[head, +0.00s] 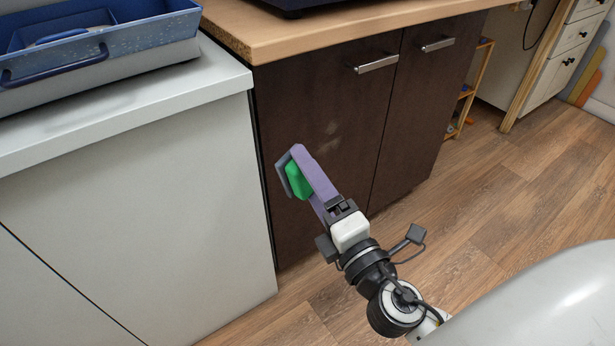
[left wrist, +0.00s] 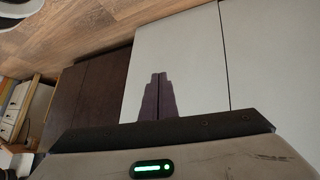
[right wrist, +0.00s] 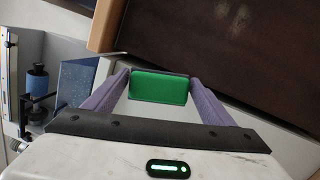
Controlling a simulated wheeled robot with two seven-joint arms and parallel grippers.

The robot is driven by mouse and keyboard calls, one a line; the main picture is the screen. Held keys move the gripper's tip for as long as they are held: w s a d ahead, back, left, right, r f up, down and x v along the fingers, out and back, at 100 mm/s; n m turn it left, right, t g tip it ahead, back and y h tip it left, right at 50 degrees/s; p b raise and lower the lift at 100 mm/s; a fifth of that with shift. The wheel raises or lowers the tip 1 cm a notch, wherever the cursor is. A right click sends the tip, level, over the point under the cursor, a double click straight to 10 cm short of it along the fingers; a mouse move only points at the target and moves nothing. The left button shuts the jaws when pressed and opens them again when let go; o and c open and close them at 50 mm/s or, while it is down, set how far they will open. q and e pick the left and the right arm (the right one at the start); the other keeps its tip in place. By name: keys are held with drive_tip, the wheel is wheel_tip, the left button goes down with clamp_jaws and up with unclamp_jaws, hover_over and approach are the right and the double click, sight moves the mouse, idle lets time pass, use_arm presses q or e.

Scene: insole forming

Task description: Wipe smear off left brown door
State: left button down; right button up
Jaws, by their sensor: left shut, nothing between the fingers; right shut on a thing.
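The left brown door (head: 300,95) is the left front of the dark cabinet, with a bar handle (head: 376,64) at its top right. A faint pale smear (head: 332,134) is on its middle; it also shows at the top of the right wrist view (right wrist: 238,18). My right gripper (head: 290,160) is shut on a green block, seemingly a sponge (head: 298,181), held between its purple fingers in front of the door, left of and below the smear. Whether it touches the door I cannot tell. My left gripper (left wrist: 158,80) is shut and empty, seen only in the left wrist view.
A light grey cabinet (head: 130,200) stands left of the brown doors, with a blue tray (head: 120,40) on top. The right brown door (head: 418,120) and a wooden worktop (head: 330,28) adjoin. The wooden floor (head: 500,205) at the right is clear.

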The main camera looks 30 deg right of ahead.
drive_tip(key=w+d+f+m+h+b, duration=0.3)
drive_tip(key=w+d+f+h, duration=0.35)
drive_tip(key=d+f, duration=0.65)
use_arm(q)
drive_tip(key=shift+w+d+f+m+g, duration=0.35)
drive_tip(key=shift+d+f+m+g, duration=0.15)
drive_tip(key=shift+d+f+g, duration=0.2)
use_arm(e)
drive_tip(key=w+y, duration=0.1)
drive_tip(key=w, duration=0.5)
drive_tip(key=shift+w+r+g, duration=0.4)
use_arm(q)
drive_tip(key=shift+s+f, duration=0.1)
drive_tip(key=shift+s, duration=0.05)
use_arm(e)
drive_tip(key=shift+w+y, duration=0.1)
drive_tip(key=shift+y, duration=0.15)
use_arm(q)
drive_tip(key=shift+f, duration=0.1)
use_arm(e)
drive_tip(key=shift+w, duration=0.85)
